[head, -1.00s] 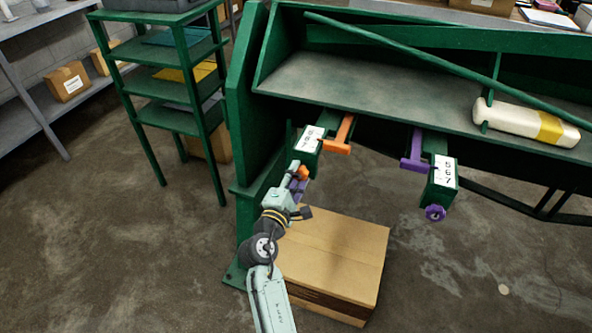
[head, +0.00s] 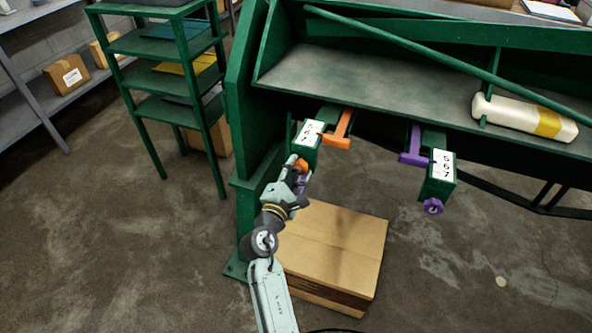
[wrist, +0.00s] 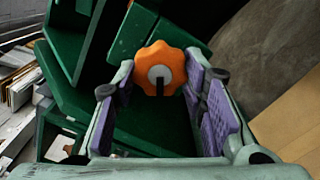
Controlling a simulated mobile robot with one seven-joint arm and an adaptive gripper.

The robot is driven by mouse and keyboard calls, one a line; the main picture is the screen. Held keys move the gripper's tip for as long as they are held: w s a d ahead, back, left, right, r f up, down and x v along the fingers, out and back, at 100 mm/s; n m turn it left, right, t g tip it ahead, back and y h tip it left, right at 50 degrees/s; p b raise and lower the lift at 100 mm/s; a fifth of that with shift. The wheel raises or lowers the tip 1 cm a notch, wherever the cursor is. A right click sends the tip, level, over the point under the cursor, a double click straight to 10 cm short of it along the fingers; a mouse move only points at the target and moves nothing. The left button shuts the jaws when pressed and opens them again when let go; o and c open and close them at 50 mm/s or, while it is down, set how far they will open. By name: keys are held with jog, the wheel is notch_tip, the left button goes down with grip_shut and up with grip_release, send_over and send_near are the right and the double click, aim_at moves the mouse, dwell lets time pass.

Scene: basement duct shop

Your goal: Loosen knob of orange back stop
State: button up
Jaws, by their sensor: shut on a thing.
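The orange back stop (head: 341,128) is a T-shaped bar on a green block with a white number label (head: 311,131), under the left part of the green machine's bed. Its orange lobed knob (wrist: 147,66) has a grey centre and a dark mark pointing down in the wrist view. In the head view the knob (head: 302,164) is partly hidden by my gripper. My gripper (head: 299,175) reaches up from below, its purple-padded fingers on either side of the knob and shut on it.
A purple back stop (head: 413,147) with its purple knob (head: 433,206) hangs to the right. A cardboard box (head: 335,240) stands on the floor beside my arm. The green machine frame (head: 250,140) is close on the left. Open floor lies right of the box.

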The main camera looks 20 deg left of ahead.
jog(key=o, duration=1.1)
jog(key=shift+s, duration=0.1)
jog(key=s, duration=0.7)
jog(key=shift+s, duration=0.15)
